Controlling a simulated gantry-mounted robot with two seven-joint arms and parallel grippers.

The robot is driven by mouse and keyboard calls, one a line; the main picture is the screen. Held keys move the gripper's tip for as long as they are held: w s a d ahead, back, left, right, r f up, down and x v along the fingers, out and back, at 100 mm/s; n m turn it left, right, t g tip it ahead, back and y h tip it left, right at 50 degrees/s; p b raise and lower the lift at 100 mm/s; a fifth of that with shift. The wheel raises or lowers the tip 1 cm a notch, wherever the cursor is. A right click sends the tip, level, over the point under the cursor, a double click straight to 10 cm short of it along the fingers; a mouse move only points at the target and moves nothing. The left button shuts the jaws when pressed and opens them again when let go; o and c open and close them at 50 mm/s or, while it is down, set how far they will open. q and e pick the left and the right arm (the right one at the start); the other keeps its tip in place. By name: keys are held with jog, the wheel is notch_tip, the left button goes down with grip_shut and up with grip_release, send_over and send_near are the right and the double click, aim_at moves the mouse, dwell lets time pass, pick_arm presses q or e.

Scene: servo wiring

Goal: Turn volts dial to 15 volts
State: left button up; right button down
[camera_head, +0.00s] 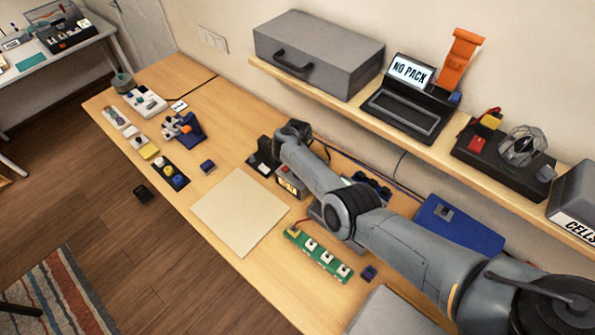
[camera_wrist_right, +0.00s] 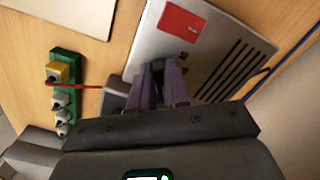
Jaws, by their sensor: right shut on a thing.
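My right gripper (camera_wrist_right: 163,80) is shut in the right wrist view. Its two purple-grey fingers are close together at the near edge of a light grey housing (camera_wrist_right: 178,45) with a red patch and dark vent slots. A small dark part shows between the fingertips; the volts dial itself is hidden, so its setting cannot be read. My left gripper is not in view.
A green board (camera_head: 318,255) with a yellow block and white parts lies in front of the box, and a red wire (camera_wrist_right: 88,87) runs from it towards the housing. A pale mat (camera_head: 240,212) lies to the left.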

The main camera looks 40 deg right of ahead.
jog(key=shift+m, duration=0.5)
jog(key=c, duration=1.1)
grip_release()
notch_tip(320, 180, up, 11)
jog(key=p, duration=0.3)
jog(key=shift+f, duration=0.1)
